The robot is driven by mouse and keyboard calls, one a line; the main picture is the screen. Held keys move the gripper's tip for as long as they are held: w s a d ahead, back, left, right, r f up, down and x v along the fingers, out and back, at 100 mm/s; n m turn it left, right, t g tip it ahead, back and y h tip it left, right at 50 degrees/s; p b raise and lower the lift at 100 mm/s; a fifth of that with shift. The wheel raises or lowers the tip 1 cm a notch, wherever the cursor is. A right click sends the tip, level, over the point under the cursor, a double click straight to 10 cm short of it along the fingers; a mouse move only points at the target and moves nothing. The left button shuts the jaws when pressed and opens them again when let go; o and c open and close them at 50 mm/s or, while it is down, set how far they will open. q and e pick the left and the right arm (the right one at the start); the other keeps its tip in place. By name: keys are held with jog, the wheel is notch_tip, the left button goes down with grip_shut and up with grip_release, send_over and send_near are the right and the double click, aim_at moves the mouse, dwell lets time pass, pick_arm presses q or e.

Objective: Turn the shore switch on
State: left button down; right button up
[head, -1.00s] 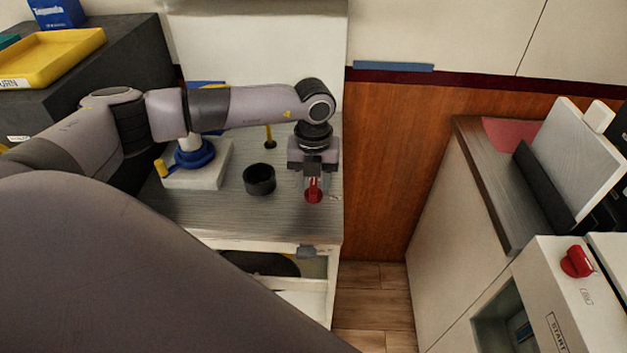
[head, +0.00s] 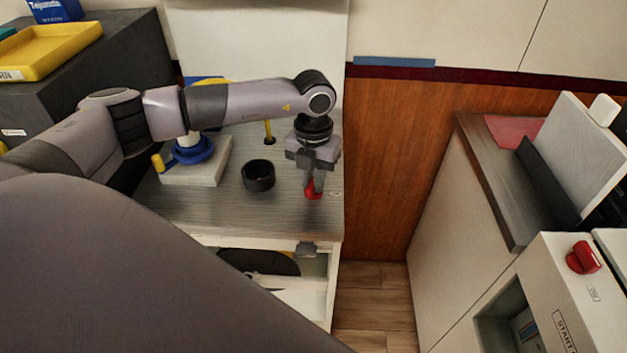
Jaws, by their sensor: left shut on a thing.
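A small red switch handle (head: 311,191) sits on the grey counter top near its right edge. A small pale label lies just right of it, too small to read. My left gripper (head: 314,184) points down over the red handle and is shut on it, with the fingers hiding part of it. The gripper is turned so that its fingers overlap from this view. I cannot read which setting the handle is at. My right gripper is out of view.
A black cup-like ring (head: 258,176) stands left of the gripper. A white block with a blue collar (head: 194,158) is further left. Another red knob (head: 584,257) is on the white machine at the right. Open floor (head: 365,295) lies between the counters.

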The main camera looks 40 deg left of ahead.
pick_arm(q)
jog(key=m+b, duration=0.3)
jog(key=m, duration=0.4)
jog(key=m+b, duration=0.1)
jog(key=m, duration=0.2)
jog(key=shift+m+b, duration=0.9)
jog(key=shift+m, duration=1.1)
jog(key=shift+r, duration=0.1)
jog(key=c, duration=1.1)
grip_release()
